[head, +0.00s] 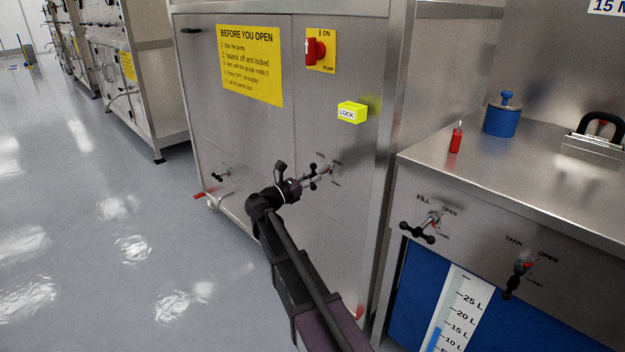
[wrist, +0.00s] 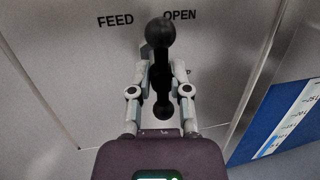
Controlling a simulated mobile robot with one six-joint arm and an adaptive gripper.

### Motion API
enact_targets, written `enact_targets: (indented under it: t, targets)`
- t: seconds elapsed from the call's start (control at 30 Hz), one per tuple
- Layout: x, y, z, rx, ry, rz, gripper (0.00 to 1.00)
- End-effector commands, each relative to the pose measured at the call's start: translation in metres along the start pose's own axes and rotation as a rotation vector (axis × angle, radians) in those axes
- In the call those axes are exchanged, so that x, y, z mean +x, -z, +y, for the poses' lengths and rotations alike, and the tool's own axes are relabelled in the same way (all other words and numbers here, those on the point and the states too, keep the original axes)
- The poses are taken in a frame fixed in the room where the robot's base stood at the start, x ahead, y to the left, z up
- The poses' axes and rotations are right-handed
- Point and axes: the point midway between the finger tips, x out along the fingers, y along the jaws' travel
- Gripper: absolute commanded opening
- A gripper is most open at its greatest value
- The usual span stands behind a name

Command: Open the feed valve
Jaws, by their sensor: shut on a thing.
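The feed valve (wrist: 161,60) has a black handle with a large ball at the top and a smaller ball below. It stands out from the steel cabinet front under the words FEED and OPEN in the wrist view. My gripper (wrist: 162,75) is shut on this handle, one finger on each side. The handle looks roughly upright in the wrist view. In the head view, my gripper (head: 303,183) meets the feed valve (head: 315,176) low on the cabinet panel. The valve's pointer and stem are mostly hidden.
A red pump switch (head: 316,51), a yellow notice (head: 250,65) and a yellow LOCK block (head: 351,112) are on the cabinet above. FILL (head: 418,230) and TANK (head: 516,275) valves are on the bench at right. Floor at left is clear.

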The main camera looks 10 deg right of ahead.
Motion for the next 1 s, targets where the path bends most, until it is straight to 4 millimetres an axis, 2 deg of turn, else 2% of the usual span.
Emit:
enact_targets:
  t: [0.03,0.4,0.43,0.5,0.53,1.0]
  targets:
    - [0.0010,0.0021,-0.0071,-0.006,0.014,0.005,0.00]
    - [0.0013,0.0018,-0.0070,-0.010,0.013,0.004,0.00]
    - [0.0013,0.0017,-0.0070,-0.010,0.013,0.004,0.30]
    - [0.0012,0.0015,-0.0065,-0.010,0.012,0.003,0.51]
    - [0.0011,0.0014,-0.0062,-0.010,0.011,0.002,0.54]
    - [0.0004,-0.0001,-0.0021,0.002,0.008,0.001,0.54]
